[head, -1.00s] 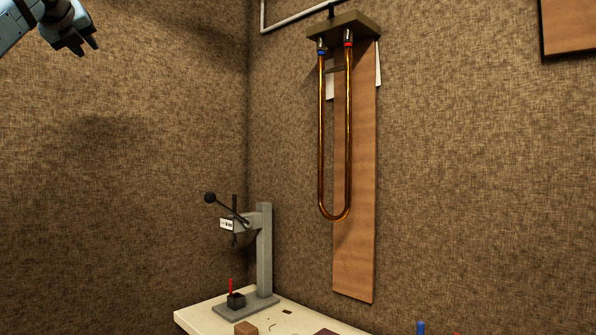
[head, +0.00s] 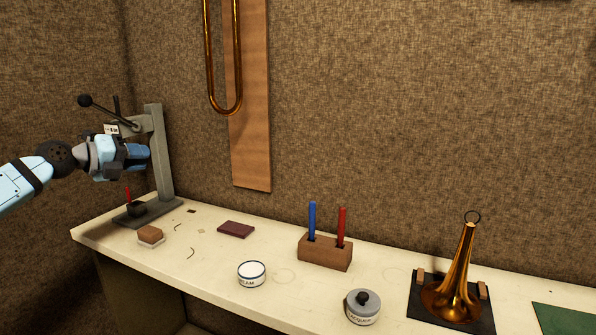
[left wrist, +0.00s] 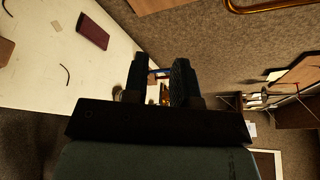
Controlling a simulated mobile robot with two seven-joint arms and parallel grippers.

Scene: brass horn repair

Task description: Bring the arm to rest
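My left gripper (head: 140,155) is at the left of the head view, in front of the grey press stand and above the left end of the bench. In the left wrist view its two dark fingers (left wrist: 160,72) stand apart, with a gap between them and nothing held. My right gripper is in neither view.
The grey press (head: 160,160) stands close by my left gripper. The cream bench (head: 215,275) bears a brown block (head: 150,234), a dark red pad (head: 236,229), a pen block (head: 325,253), two round containers and a brass bell (head: 462,265). A brass slide (head: 238,60) hangs behind.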

